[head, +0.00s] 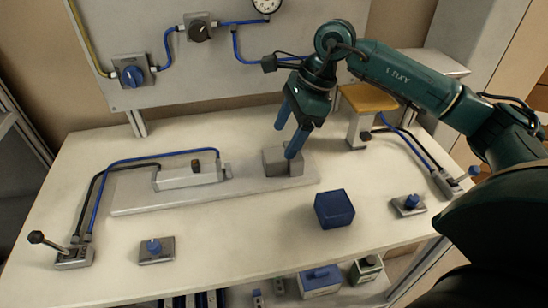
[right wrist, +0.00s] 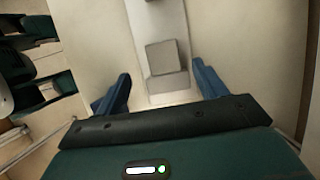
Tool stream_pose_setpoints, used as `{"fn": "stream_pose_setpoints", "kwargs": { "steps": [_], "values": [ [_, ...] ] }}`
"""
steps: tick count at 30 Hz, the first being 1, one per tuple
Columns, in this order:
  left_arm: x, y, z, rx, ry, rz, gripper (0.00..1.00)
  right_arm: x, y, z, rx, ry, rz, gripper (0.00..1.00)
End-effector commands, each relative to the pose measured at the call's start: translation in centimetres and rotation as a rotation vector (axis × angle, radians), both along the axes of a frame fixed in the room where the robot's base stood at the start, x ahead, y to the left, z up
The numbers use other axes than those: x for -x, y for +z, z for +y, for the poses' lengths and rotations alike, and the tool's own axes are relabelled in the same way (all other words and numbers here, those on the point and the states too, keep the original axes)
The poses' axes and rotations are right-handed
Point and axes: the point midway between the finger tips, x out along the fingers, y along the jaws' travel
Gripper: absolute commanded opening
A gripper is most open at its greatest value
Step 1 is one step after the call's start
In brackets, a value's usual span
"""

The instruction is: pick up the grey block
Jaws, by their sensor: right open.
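The grey block (head: 274,160) sits at the right part of a long grey base plate (head: 140,202) on the table. In the right wrist view, the grey block (right wrist: 162,57) appears ahead between the open fingers (right wrist: 161,72), with nothing held. Whether a finger touches the block cannot be told. My left gripper is not in view.
A blue box (head: 334,209) lies right of the plate. A white bar with a brown knob (head: 190,176) is on the plate's left. A lever box (head: 74,255), button boxes (head: 155,249) (head: 408,205) and a yellow-topped stand (head: 368,98) surround it. The table's front middle is clear.

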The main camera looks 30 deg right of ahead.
Motion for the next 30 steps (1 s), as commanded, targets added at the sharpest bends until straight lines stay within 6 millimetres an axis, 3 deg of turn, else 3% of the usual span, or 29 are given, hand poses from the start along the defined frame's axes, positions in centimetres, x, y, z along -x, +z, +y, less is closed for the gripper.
{"fn": "stream_pose_setpoints", "kwargs": {
  "steps": [7,18,27,30],
  "values": [
    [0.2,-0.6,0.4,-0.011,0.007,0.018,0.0,-0.3,-2.2,0.9,-0.002,-0.001,0.001,0.71],
    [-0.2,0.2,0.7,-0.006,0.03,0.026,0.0,-1.0,-6.5,2.6,-0.003,-0.001,0.002,0.71],
    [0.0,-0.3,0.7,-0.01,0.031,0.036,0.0,-1.1,-7.0,2.7,-0.003,-0.001,0.0,0.71],
    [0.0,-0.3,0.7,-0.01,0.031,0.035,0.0,-1.1,-7.0,2.7,-0.003,-0.001,0.0,0.63]
  ]
}}
